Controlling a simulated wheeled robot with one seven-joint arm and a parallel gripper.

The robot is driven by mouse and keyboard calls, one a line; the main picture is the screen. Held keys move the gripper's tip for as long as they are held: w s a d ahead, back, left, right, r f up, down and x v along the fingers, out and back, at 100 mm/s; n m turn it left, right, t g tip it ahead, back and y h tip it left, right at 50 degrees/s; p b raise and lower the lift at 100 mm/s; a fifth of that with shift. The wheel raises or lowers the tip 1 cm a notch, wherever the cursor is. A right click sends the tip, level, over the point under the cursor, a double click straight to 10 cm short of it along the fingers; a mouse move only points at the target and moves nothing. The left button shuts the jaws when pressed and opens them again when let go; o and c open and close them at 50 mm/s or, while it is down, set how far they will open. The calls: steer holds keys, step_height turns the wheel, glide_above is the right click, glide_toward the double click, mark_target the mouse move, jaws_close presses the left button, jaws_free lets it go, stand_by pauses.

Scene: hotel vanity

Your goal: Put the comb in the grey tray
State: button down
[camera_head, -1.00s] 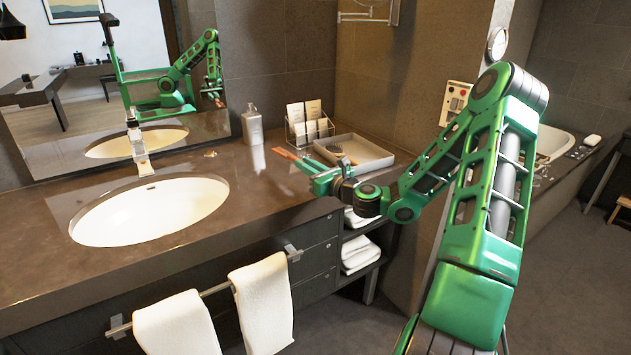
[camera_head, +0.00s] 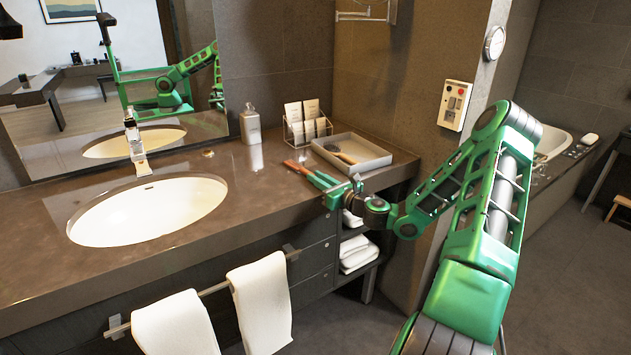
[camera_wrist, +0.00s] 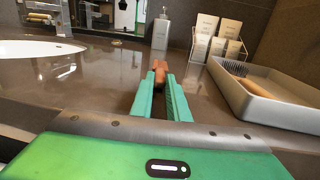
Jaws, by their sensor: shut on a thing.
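The comb (camera_head: 296,167) is a slim reddish-brown thing in the head view, sticking out forward from my gripper (camera_head: 316,177). In the wrist view my gripper (camera_wrist: 161,80) is shut on the comb (camera_wrist: 160,68), and only its near end shows between the green fingertips. The comb is low over the counter; I cannot tell whether it touches. The grey tray (camera_head: 372,162) is a shallow rectangle on the counter, behind and to the right of my fingertips. In the wrist view the tray (camera_wrist: 287,115) is to the right, apart from my gripper.
A brush with a wooden handle (camera_head: 340,154) lies in the tray. A rack of cards (camera_head: 307,126) and a soap dispenser (camera_head: 251,127) stand behind. The sink (camera_head: 148,208) is to the left.

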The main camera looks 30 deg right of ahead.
steer(key=shift+f, duration=0.2)
steer(key=c, duration=1.7)
jaws_free()
